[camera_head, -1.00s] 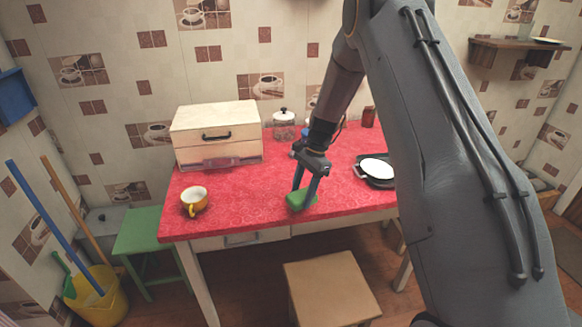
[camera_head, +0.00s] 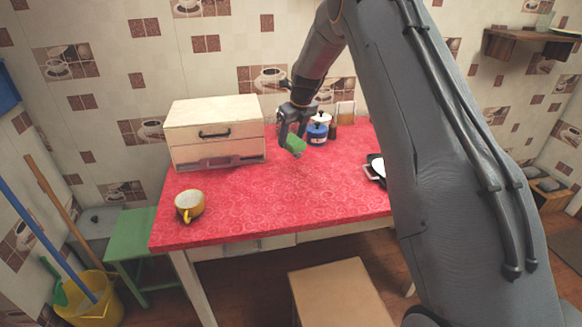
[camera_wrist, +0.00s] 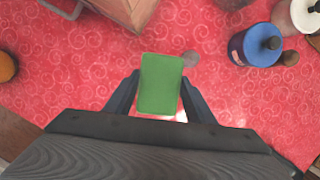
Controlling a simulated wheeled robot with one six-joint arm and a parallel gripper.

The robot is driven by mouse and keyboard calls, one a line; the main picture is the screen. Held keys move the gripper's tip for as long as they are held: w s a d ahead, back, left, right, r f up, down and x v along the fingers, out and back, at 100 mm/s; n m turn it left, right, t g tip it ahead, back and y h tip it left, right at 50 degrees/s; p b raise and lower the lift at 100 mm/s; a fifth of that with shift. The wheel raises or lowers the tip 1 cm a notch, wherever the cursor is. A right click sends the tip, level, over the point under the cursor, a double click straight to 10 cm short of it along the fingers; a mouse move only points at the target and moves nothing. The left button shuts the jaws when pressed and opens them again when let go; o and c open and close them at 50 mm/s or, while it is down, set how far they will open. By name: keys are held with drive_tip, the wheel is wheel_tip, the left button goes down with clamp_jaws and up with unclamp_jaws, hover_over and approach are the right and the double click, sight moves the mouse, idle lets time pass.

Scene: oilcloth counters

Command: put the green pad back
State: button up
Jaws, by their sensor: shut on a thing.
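The green pad (camera_head: 295,145) is held by my gripper (camera_head: 291,137) above the red counter. In the wrist view the green pad (camera_wrist: 160,84) sits between the two fingers of my gripper (camera_wrist: 158,95), which are shut on its sides. The pad is tilted in the head view. Below and beyond it is the red patterned cloth of the counter (camera_head: 250,205). The place the pad came from cannot be told from these frames.
A cream drawer box (camera_head: 213,125) stands at the back left. A blue-lidded jar (camera_head: 317,132) and other jars stand to the right of my gripper. A yellow cup (camera_head: 189,206) stands at the front left. A white plate (camera_head: 377,166) is partly hidden by my arm. The counter's middle is clear.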

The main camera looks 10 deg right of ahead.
drive_tip(key=f+p, duration=0.1)
drive_tip(key=f, duration=0.4)
drive_tip(key=shift+d+f, duration=0.2)
drive_tip(key=shift+f+p, duration=0.65)
drive_tip(key=shift+f, duration=1.45)
drive_tip(key=shift+f, duration=0.1)
drive_tip(key=o, duration=1.3)
